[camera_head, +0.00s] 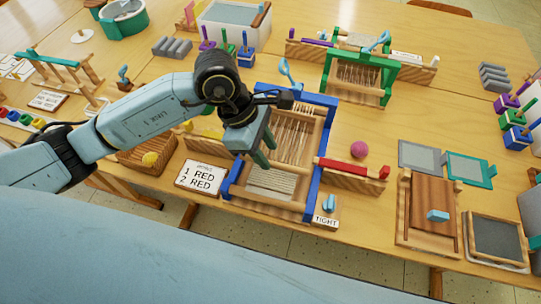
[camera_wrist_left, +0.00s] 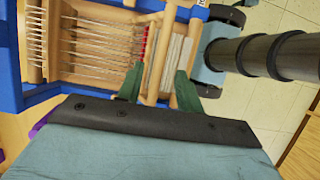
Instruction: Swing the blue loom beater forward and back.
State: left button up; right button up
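The blue loom (camera_head: 313,176) stands on the table in the middle of the head view, with pale warp threads and light woven cloth (camera_head: 268,186) at its near end. It also shows in the left wrist view (camera_wrist_left: 8,62). A wooden crossbar (camera_wrist_left: 157,58), which looks like the beater, spans the loom beside a red strip. My left gripper (camera_head: 265,148) points down over the loom. In the wrist view its two green fingers (camera_wrist_left: 160,88) are apart, with the crossbar running toward the space between them. I cannot tell whether they touch it. My right gripper is out of view.
A red-topped wooden rack (camera_head: 352,174) stands right of the loom, near a pink yarn ball (camera_head: 359,150). A TIGHT tag (camera_head: 326,212) is at the near right corner. A green loom (camera_head: 359,78) stands behind.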

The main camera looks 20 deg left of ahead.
aim_at(277, 163)
pick_arm(q)
jog(key=shift+x, duration=1.5)
jog(key=shift+c, duration=0.4)
jog(key=shift+r, duration=0.1)
grip_shut()
